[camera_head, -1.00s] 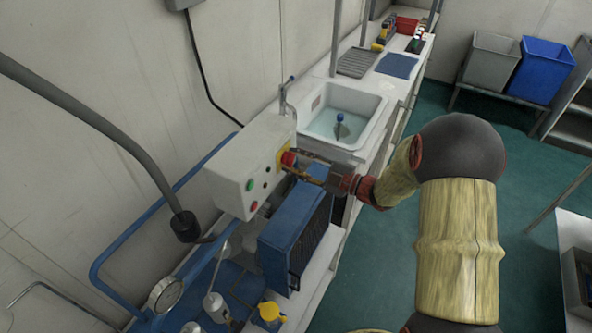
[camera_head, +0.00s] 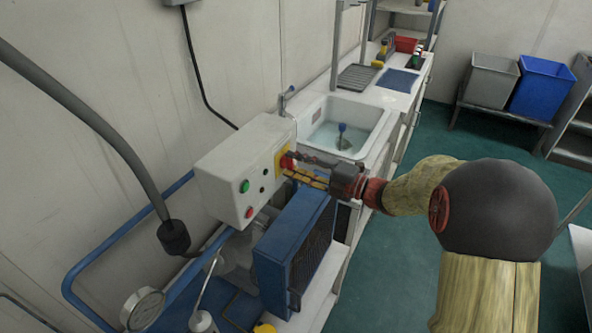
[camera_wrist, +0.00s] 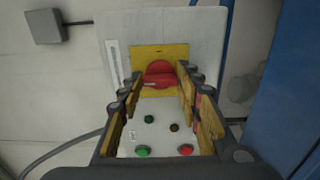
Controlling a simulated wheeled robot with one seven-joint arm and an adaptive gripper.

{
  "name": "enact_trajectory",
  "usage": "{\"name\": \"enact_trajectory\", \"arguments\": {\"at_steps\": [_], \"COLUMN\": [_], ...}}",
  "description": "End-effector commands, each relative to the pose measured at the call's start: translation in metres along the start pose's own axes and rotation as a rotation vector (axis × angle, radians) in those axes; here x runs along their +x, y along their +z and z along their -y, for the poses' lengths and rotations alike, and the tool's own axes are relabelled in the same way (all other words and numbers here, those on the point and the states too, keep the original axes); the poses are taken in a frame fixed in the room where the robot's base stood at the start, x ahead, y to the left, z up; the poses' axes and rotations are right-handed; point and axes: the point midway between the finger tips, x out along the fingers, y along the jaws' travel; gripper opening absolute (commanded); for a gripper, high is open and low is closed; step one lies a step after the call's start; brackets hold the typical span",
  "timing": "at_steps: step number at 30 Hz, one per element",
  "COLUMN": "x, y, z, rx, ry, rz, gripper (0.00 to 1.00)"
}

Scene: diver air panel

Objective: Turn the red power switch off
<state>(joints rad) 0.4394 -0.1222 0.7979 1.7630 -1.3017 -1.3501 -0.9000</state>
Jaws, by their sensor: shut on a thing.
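The red power switch (camera_wrist: 160,74) is a round red knob with a raised grip on a yellow plate (camera_wrist: 178,52), set on a white control box (camera_head: 237,172). In the head view the red switch (camera_head: 286,161) is on the box's right side, partly hidden by my gripper. My gripper (camera_head: 296,168) reaches it from the right. In the wrist view, the fingers (camera_wrist: 158,90) stand on either side of the knob's grip and are shut on it. The exact contact at the fingertips is hard to see.
Green (camera_wrist: 142,151) and red (camera_wrist: 186,150) push buttons lie on the same panel. A blue radiator-like unit (camera_head: 290,245) stands just below my gripper. A sink (camera_head: 345,125) is behind it. A grey pipe (camera_head: 90,125) and pressure gauge (camera_head: 142,307) are at left.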

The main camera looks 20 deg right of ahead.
Motion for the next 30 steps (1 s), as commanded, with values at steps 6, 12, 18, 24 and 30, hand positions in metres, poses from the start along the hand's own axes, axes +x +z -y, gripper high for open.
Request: {"name": "enact_trajectory", "arguments": {"at_steps": [6, 12, 18, 24, 30], "x": [0.0000, -0.0001, -0.0001, 0.0000, 0.0000], "y": [-0.0004, -0.0005, -0.0005, -0.0003, -0.0002], "z": [0.0011, 0.0011, 0.0011, 0.0006, 0.0004], "rx": [-0.013, -0.013, -0.013, -0.013, -0.013], "ry": [-0.002, -0.002, -0.002, -0.001, -0.001], "rz": [-0.001, -0.001, -0.001, 0.000, 0.000], "gripper": [0.09, 0.09, 0.41, 0.53, 0.53]}}
